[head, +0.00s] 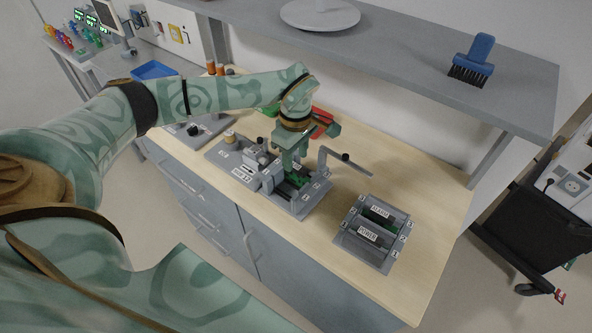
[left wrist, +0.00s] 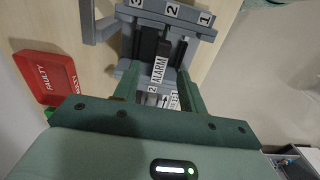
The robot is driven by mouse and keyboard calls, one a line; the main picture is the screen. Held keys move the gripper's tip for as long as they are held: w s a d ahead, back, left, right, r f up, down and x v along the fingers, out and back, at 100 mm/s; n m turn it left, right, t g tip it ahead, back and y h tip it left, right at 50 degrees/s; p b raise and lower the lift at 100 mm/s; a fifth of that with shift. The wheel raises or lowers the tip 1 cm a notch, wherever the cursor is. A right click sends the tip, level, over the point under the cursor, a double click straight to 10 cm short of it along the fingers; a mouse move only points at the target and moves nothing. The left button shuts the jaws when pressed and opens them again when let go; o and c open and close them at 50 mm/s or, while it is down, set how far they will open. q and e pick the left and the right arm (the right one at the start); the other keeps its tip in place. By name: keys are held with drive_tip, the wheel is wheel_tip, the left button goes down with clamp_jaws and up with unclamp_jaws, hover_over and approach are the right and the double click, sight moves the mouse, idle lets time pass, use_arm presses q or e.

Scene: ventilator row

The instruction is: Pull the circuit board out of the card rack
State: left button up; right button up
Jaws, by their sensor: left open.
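The grey card rack (head: 313,205) stands on the wooden bench, with slot numbers 1, 2 and 3 on its rim in the left wrist view (left wrist: 171,12). A dark circuit board with a white ALARM label (left wrist: 159,69) stands in it; its green part (head: 297,180) shows in the head view. My left gripper (head: 289,166) points down over the rack. Its green fingers (left wrist: 157,82) are open, one on each side of the ALARM label. I cannot tell whether they touch the board, whose lower part is hidden. My right gripper is not in view.
A second grey rack (head: 384,266) with labelled boards stands to the right. A red FAULTY tray (left wrist: 45,78) lies behind. A grey shelf (head: 420,68) with a blue brush (head: 474,58) overhangs the back. The bench's right front is clear.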

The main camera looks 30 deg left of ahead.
sight(296, 166)
use_arm(q)
wheel_tip(296, 166, down, 6)
drive_tip(key=shift+f+b, duration=0.25)
drive_tip(key=shift+b, duration=0.05)
clamp_jaws()
drive_tip(key=c, duration=0.8)
unclamp_jaws()
clamp_jaws()
drive_tip(key=shift+r, duration=0.1)
drive_tip(key=shift+r, duration=0.1)
drive_tip(key=shift+r+p, duration=3.7)
drive_tip(key=shift+r, duration=0.45)
